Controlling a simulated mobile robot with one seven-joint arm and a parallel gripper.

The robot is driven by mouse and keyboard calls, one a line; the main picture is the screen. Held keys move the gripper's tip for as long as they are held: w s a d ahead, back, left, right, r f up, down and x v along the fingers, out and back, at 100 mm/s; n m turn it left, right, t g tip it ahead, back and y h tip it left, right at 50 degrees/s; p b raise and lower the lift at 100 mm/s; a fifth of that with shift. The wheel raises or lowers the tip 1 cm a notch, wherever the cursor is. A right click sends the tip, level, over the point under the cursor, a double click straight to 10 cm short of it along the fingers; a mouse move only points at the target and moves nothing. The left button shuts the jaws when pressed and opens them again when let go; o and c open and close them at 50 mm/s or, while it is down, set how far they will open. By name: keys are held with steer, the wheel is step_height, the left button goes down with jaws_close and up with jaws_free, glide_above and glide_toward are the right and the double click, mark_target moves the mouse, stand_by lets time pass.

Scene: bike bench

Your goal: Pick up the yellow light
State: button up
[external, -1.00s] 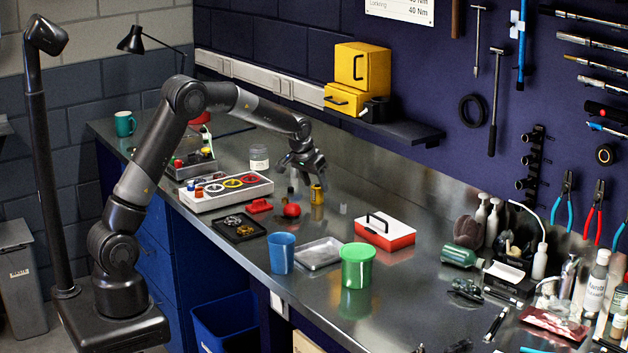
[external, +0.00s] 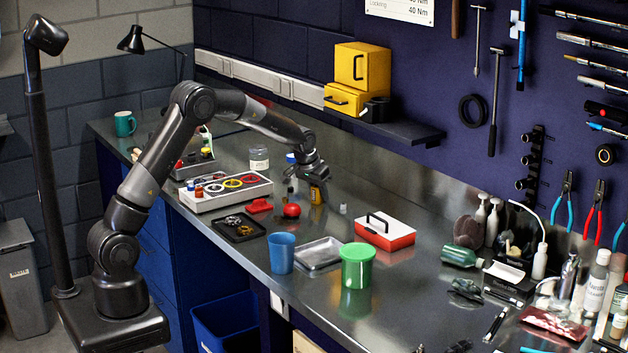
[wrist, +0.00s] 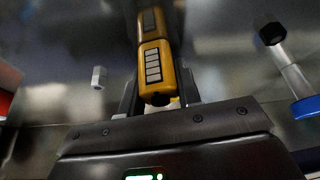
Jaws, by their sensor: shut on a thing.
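The yellow light (external: 316,196) is a small yellow cylinder with dark panels, standing on the metal bench in the external view. In the wrist view the yellow light (wrist: 155,72) lies between the two dark fingers, with its near end toward the gripper body. My gripper (external: 317,183) is lowered over it from above and is shut on it. In the wrist view my gripper (wrist: 160,95) has a finger on each side of the light. Whether the light touches the bench is hard to tell.
A blue-capped bottle (wrist: 305,107) is right of the gripper in the wrist view, and a small grey nut-like piece (wrist: 98,78) is at left. A red round object (external: 291,210) stands close by. The red case (external: 385,232) and silver tray (external: 319,253) are further forward.

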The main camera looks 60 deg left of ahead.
steer(key=shift+c, duration=0.9)
steer(key=shift+r, duration=0.1)
